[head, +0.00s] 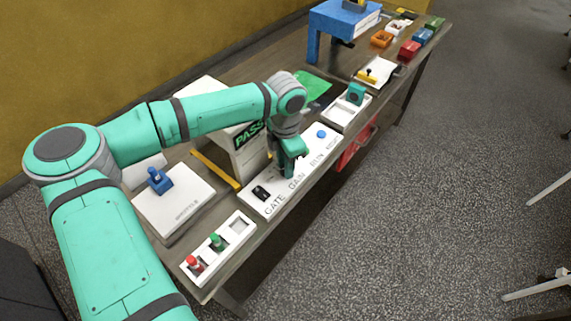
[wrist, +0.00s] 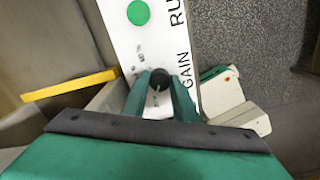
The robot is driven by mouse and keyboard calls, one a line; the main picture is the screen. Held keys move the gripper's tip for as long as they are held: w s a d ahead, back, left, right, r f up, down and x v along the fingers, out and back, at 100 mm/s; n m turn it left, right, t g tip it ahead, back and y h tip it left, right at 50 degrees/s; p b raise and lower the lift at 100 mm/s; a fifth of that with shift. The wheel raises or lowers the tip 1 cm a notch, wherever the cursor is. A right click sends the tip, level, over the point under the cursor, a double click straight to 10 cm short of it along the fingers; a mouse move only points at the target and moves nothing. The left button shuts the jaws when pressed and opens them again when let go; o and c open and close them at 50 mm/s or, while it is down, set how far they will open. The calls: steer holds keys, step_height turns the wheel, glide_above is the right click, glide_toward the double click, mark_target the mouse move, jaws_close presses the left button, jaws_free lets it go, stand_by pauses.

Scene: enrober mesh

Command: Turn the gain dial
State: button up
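The gain dial (wrist: 160,79) is a small round black knob with a pale pointer mark, beside the GAIN label in the wrist view. It stands on a white control panel (head: 257,206). My gripper (head: 289,172) points down over the panel at the GAIN label and hides the dial in the head view. In the wrist view my two green fingers (wrist: 161,88) stand on either side of the dial, close against it with no clear gap. The lower part of the dial is hidden between them.
A black switch (head: 261,192) sits by GATE, a blue button (head: 321,133) farther along; a green button (wrist: 138,12) shows in the wrist view. A white PASS box (head: 245,160) and yellow bar (head: 216,170) stand behind. A tray with red and green pegs (head: 205,272) is nearer.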

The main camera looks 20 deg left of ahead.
steer(key=c, duration=0.3)
steer(key=shift+m, duration=0.3)
steer(key=m, duration=0.3)
steer(key=shift+m, duration=2.1)
steer(key=o, duration=1.1)
steer(key=shift+c, duration=0.2)
steer(key=shift+r, duration=0.15)
